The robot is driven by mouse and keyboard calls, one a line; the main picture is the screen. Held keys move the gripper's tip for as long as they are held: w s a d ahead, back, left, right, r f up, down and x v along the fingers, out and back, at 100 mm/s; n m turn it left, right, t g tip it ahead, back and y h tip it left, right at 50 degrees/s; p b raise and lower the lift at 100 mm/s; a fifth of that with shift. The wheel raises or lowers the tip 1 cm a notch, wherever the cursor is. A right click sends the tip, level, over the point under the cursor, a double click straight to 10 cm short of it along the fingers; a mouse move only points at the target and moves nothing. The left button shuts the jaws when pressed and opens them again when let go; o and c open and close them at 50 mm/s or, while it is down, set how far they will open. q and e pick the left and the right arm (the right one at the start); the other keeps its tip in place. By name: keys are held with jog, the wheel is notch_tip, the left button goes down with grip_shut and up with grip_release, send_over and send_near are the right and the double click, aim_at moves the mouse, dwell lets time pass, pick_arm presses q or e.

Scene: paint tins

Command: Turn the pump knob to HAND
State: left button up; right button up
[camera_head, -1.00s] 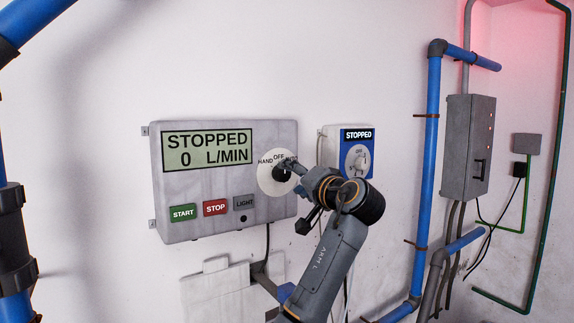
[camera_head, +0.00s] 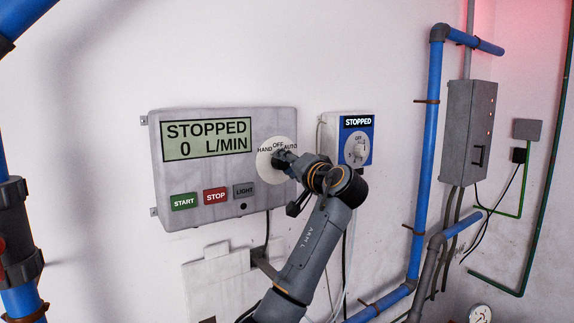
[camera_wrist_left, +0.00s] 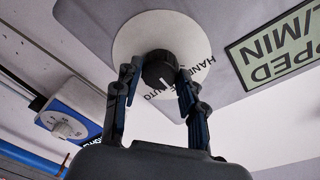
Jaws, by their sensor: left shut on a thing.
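The pump knob sits on a round white dial plate (camera_head: 266,172) marked HAND, OFF and AUTO, at the right of the grey control box (camera_head: 178,222). My left gripper (camera_head: 284,160) covers the knob in the head view. In the left wrist view the black knob (camera_wrist_left: 157,68) lies between the fingertips of my left gripper (camera_wrist_left: 156,78), which is shut on it. Its white mark points between the HAND and AUTO lettering; OFF is hidden there. The display (camera_head: 207,138) reads STOPPED, 0 L/MIN. My right gripper is out of view.
START (camera_head: 184,201), STOP (camera_head: 215,196) and LIGHT (camera_head: 244,190) buttons line the box's lower edge. A blue pipe (camera_head: 427,150) runs farther right.

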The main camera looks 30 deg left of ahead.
pick_arm(q)
jog(key=shift+f+n+b, duration=0.25)
jog(key=shift+n+b, duration=0.35)
jog(key=shift+b, duration=0.4)
jog(key=n+b, duration=0.4)
jog(key=shift+f+y+b, duration=0.1)
jog(key=shift+y+b, duration=0.2)
jog(key=shift+b, duration=0.05)
jog(key=n+b, duration=0.1)
jog(key=n, duration=0.1)
jog(key=shift+n, duration=0.3)
jog(key=shift+w+n+b, duration=0.1)
jog(key=shift+n+b, duration=0.7)
jog(key=shift+n, duration=0.4)
jog(key=shift+r, duration=0.2)
jog(key=o, duration=1.2)
jog(key=shift+c, duration=0.2)
